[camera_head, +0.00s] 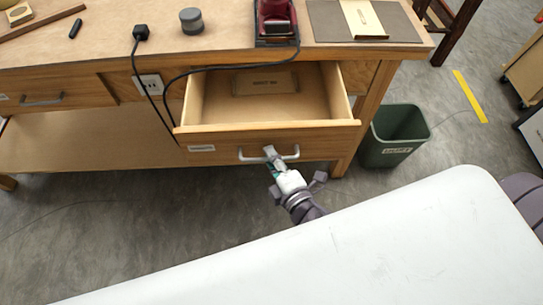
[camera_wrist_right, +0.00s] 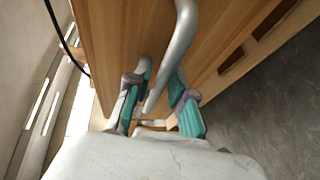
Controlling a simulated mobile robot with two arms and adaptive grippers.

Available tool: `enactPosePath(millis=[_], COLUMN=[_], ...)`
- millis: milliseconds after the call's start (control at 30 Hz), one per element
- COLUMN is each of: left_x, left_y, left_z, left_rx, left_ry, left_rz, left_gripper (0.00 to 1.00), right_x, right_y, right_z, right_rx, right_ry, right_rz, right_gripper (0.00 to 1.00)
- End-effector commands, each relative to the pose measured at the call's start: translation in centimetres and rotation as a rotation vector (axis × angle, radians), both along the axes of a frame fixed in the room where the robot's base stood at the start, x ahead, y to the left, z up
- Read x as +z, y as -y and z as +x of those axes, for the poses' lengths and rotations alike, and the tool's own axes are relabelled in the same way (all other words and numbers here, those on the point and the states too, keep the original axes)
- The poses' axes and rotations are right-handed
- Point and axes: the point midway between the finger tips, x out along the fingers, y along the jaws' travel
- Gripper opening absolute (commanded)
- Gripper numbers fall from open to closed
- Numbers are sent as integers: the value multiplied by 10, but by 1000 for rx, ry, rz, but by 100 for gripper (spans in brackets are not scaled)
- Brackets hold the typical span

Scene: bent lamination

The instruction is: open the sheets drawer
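The open drawer (camera_head: 270,132) juts out from the right side of the wooden workbench in the head view. A small labelled block (camera_head: 265,82) lies at the back inside it; its lettering is too small to read surely. A white label (camera_head: 202,148) is on the drawer front, left of the metal handle (camera_head: 290,153). My right gripper (camera_head: 272,157) is at the middle of this handle. My left gripper is not in view.
Another drawer (camera_head: 70,92) at the left is shut. A black cord (camera_head: 153,100) hangs past the outlet beside the open drawer. A green bin (camera_head: 395,140) stands right of the bench. A pale, rounded surface (camera_head: 330,250) fills the foreground.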

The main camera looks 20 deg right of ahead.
Motion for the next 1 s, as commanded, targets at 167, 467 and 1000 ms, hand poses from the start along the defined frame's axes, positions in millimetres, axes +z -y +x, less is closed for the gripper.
enactPosePath(millis=[167,467,1000], left_x=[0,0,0], left_y=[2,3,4], left_z=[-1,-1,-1], left_rx=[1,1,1], left_ry=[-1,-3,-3], left_rz=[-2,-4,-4], left_gripper=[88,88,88], right_x=[3,10,13], right_y=[3,7,9], right_z=[-21,-62,-72], right_rx=[-3,-6,-1], right_ry=[-4,-4,-1], right_rz=[2,6,0], right_gripper=[23,23,23])
